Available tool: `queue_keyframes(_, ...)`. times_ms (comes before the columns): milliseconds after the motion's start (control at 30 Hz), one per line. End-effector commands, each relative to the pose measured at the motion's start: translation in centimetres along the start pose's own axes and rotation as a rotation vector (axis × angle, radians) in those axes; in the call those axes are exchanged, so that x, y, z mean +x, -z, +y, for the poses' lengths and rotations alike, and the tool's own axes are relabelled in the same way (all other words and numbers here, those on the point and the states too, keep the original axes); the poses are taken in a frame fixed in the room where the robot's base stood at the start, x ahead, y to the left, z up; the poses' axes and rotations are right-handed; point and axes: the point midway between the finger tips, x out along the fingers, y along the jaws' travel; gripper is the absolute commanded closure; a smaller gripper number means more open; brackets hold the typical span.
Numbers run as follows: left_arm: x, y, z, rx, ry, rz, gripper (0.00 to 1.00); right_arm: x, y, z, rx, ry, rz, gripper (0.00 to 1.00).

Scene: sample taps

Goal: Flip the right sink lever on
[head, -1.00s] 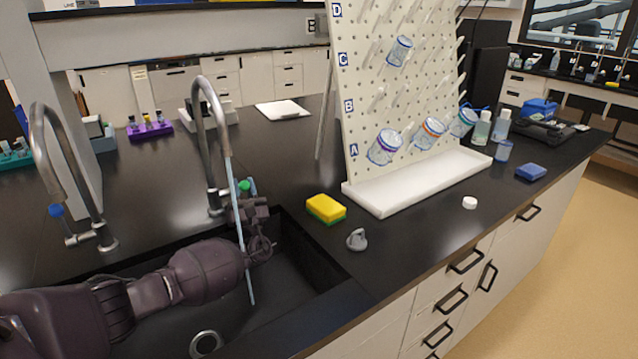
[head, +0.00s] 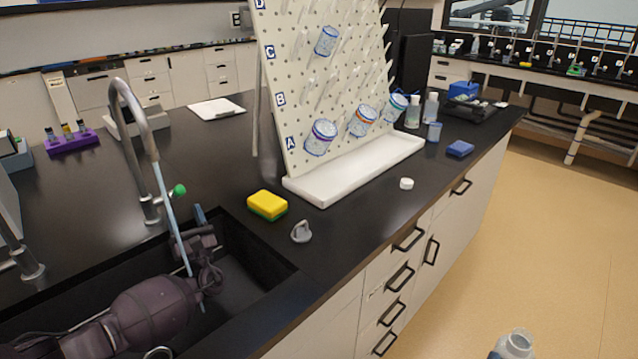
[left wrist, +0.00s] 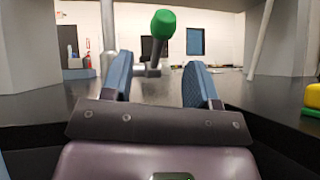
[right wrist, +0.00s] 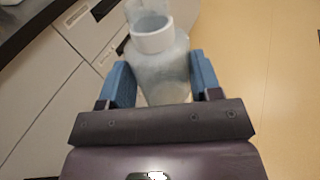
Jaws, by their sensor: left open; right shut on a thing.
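The right sink faucet (head: 134,125) is a tall grey gooseneck behind the black sink. Its lever ends in a green knob (head: 179,190). A pale blue stream (head: 167,205) runs from the spout down into the sink. My left gripper (head: 201,216) is open, low over the sink's back edge, just in front of the knob. In the left wrist view the green knob (left wrist: 163,24) stands beyond and above the gap between the fingers, apart from them. My right gripper (right wrist: 160,85) is shut on a translucent white-necked bottle (right wrist: 158,62), which also shows at the head view's bottom right (head: 515,345).
A yellow sponge (head: 267,204) and a grey knob-like piece (head: 301,231) lie on the counter right of the sink. A white pegboard rack (head: 325,90) with several jars stands behind them. Part of the left faucet (head: 22,262) shows at the left edge.

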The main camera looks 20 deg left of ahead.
Motion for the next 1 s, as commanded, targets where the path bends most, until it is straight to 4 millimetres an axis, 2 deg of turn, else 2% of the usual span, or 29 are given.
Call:
queue_keyframes(100, -2.4, 0.1, 0.0, 0.000, 0.002, 0.003, 0.46, 0.0, 0.4, 0.0, 0.000, 0.000, 0.004, 0.65)
queue_keyframes(333, -5.1, 0.1, 0.0, 0.000, 0.001, 0.001, 0.46, 0.0, 0.8, 0.0, 0.000, 0.000, 0.009, 0.65)
queue_keyframes(833, -5.8, 0.0, 0.1, 0.001, 0.000, 0.000, 0.45, 0.0, 0.8, 0.0, 0.000, 0.000, 0.009, 0.65)
queue_keyframes(1000, -5.9, 0.7, 1.6, 0.029, 0.009, -0.003, 0.45, 0.0, 0.4, 0.0, 0.000, 0.000, 0.004, 0.65)
